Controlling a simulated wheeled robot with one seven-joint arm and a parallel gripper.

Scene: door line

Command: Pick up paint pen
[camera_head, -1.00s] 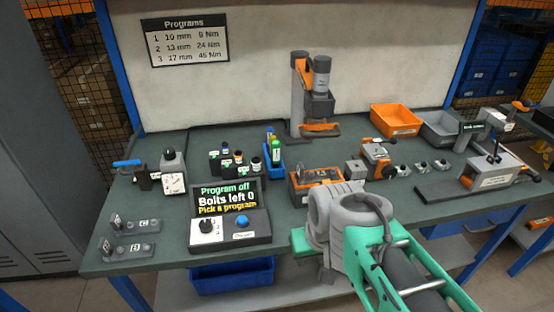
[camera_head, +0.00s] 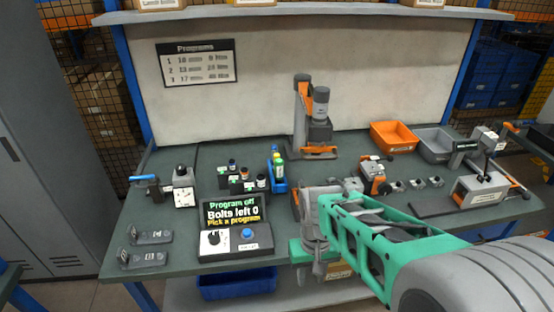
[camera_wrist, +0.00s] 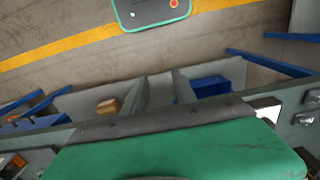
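The paint pens appear to be the upright pens with yellow, green and blue parts (camera_head: 279,163) in a small blue holder (camera_head: 279,185) at mid-bench, in the head view. Their labels are too small to read. My gripper (camera_head: 319,270) points down at the bench's front edge, in front and to the right of the holder. The wrist view shows two grey fingers apart with nothing between them (camera_wrist: 162,86); no pen shows there.
A control box with a screen (camera_head: 234,225) stands left of my gripper. Dark bottles (camera_head: 240,180) stand left of the holder. A grey and orange press (camera_head: 314,120) stands behind. Orange (camera_head: 393,137) and grey bins are right. A blue bin (camera_head: 237,284) sits below the bench.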

